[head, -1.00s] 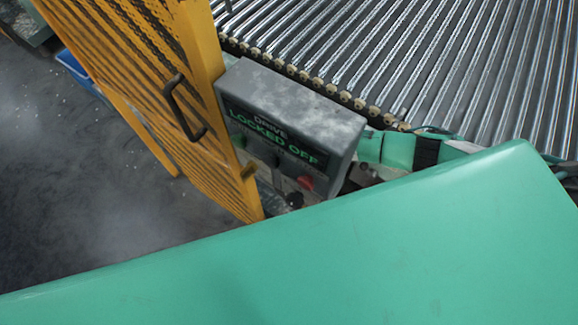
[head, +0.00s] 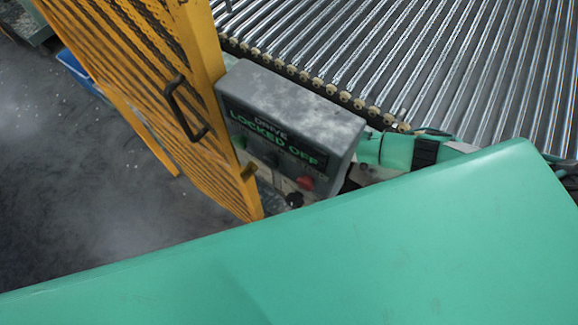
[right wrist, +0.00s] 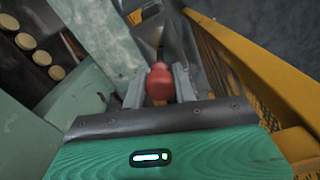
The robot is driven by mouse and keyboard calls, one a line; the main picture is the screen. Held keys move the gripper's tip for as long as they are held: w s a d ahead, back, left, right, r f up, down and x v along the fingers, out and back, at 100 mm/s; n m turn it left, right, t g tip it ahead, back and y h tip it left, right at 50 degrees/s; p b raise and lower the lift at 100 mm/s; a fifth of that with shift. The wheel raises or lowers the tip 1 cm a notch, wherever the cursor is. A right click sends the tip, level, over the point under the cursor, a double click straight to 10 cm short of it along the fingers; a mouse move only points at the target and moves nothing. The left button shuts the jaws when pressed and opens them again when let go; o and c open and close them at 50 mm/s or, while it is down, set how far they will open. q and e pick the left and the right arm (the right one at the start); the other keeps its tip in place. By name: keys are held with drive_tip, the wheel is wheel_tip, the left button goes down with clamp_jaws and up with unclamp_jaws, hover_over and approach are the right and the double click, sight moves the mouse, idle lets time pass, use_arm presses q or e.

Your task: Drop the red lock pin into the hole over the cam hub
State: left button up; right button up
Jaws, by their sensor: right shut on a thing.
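In the right wrist view, the red lock pin (right wrist: 159,82) shows as a rounded red end between the two fingers of my right gripper (right wrist: 160,86), which is shut on it. The pin's lower part is hidden. In the head view, part of my right arm shows beside the grey control box (head: 292,115), near a red knob or pin end (head: 305,183) on the box's front lower edge; I cannot tell which it is. The hole and the cam hub cannot be made out in either view. My left gripper is not in view.
The box reads "DRIVE LOCKED OFF". A yellow mesh guard (head: 150,90) with a dark handle (head: 184,110) stands at its left. A roller conveyor (head: 420,60) lies behind. A large green surface covers the head view's lower part. A blue bin (head: 75,68) sits far left.

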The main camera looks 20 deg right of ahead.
drive_tip(key=shift+p, duration=0.3)
drive_tip(key=shift+f+b, duration=2.3)
drive_tip(key=shift+f, duration=1.3)
drive_tip(key=o, duration=1)
drive_tip(key=shift+o, duration=0.2)
drive_tip(key=shift+r, duration=0.2)
wheel_tip(320, 180, up, 14)
drive_tip(key=shift+f+b, duration=0.2)
drive_tip(key=shift+b, duration=0.5)
